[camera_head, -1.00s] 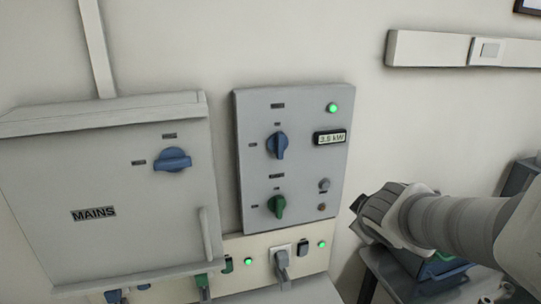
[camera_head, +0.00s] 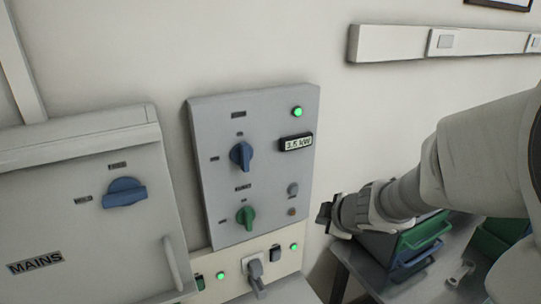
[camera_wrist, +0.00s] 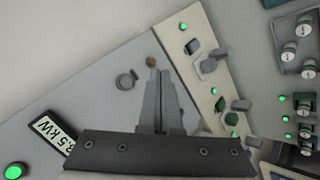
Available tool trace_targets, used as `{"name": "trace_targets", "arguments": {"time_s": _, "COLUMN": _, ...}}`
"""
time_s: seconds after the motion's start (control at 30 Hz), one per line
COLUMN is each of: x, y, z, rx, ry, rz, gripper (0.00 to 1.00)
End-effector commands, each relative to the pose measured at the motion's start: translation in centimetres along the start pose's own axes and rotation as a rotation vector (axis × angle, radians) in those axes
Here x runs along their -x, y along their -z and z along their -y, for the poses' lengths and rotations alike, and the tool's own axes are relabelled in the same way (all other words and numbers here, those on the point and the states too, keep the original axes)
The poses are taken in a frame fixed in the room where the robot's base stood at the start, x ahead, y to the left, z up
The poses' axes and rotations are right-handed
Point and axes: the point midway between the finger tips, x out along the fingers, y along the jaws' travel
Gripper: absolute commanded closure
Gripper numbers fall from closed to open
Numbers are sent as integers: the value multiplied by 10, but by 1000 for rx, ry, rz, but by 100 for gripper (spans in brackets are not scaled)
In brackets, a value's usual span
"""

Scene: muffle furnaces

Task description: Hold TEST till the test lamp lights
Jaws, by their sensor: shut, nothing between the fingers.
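A grey control panel (camera_head: 215,120) on the wall carries a blue knob (camera_head: 241,156), a green knob (camera_head: 245,217) and a readout (camera_head: 297,142) reading about 3.5 kW. A small grey round button (camera_head: 292,189) sits at its lower right, above a small brownish, unlit lamp (camera_head: 291,211). Their labels are too small to read. My gripper (camera_head: 325,215) is just right of the panel's lower corner. In the wrist view, my gripper (camera_wrist: 154,76) is shut and empty, its tips appearing near the brown lamp (camera_wrist: 151,62) and right of the grey button (camera_wrist: 125,80). I cannot tell whether they touch.
A MAINS cabinet (camera_head: 80,215) with a blue handle stands left of the panel. A cream strip (camera_head: 235,278) with sockets, a plug and green lamps runs below. Coloured bins (camera_head: 425,235) stand on a bench at right. A green lamp (camera_head: 297,112) glows on the panel.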

Motion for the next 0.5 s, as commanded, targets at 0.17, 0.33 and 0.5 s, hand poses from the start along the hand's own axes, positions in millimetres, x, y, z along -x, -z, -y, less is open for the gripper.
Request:
{"name": "trace_targets", "arguments": {"time_s": 0.17, "x": 0, "y": 0, "z": 0, "rx": 0, "ry": -1, "rz": 1, "gripper": 100}}
{"name": "trace_targets", "arguments": {"time_s": 0.33, "x": -6, "y": 3, "z": -3, "rx": 1, "ry": 0, "rz": 1, "gripper": 100}}
{"name": "trace_targets", "arguments": {"time_s": 0.5, "x": -20, "y": 14, "z": -14, "rx": 2, "ry": 1, "rz": 0, "gripper": 100}}
